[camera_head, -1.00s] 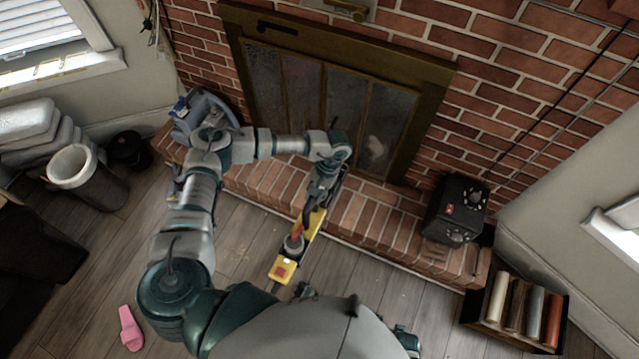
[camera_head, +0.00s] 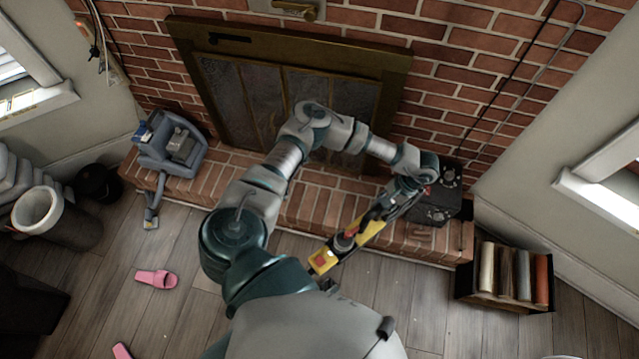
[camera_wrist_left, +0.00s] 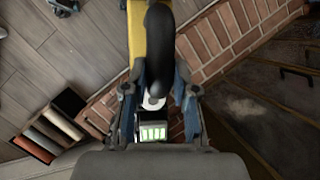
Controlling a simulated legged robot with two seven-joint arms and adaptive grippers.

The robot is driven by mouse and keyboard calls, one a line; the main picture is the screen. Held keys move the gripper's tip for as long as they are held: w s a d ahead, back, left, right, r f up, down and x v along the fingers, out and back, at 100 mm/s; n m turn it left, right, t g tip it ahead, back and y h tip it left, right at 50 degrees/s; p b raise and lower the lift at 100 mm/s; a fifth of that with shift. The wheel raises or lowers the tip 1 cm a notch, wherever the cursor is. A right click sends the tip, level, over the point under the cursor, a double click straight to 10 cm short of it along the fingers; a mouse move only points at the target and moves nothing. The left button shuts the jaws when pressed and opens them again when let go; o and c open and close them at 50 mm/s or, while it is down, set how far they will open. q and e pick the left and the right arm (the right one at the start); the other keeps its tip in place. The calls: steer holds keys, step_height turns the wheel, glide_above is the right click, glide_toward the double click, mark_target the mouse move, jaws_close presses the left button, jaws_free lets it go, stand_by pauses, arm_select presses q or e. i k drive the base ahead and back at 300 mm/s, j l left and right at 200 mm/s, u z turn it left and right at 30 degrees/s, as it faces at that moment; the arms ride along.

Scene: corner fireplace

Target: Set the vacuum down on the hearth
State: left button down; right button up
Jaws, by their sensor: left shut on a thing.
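The vacuum is a long yellow and black tool with a red part (camera_head: 372,230). My left gripper (camera_head: 405,196) is shut on its black handle. The vacuum slants across the front edge of the brick hearth (camera_head: 300,208) in the head view, its yellow end low and left over the floor. I cannot tell its height, but no contact with the hearth shows. In the left wrist view the black looped handle (camera_wrist_left: 158,40) lies between the fingers, with the yellow body (camera_wrist_left: 136,30) behind and a green-lit display (camera_wrist_left: 153,132) below. My right gripper is not in view.
A black box with knobs (camera_head: 432,212) stands at the hearth's right end, close to my left gripper. A blue-grey machine (camera_head: 170,145) stands at the left end. The middle of the hearth is bare. A crate of rolls (camera_head: 510,277) and pink slippers (camera_head: 156,279) are on the floor.

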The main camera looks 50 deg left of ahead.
mark_target(306, 194)
steer(key=k+j+z, duration=0.1)
steer(key=j+z, duration=0.35)
steer(key=k+j+z, duration=0.2)
steer(key=z, duration=0.25)
steer(key=k+j+z, duration=0.25)
steer(key=z, duration=0.2)
steer(key=k+j+z, duration=0.1)
steer(key=k+j, duration=0.3)
steer(key=k+j+z, duration=0.1)
steer(key=k+j, duration=0.25)
steer(key=k, duration=0.2)
steer(key=k+j+z, duration=0.15)
steer(key=k+j, duration=0.2)
steer(key=k+l, duration=0.05)
steer(key=k, duration=0.05)
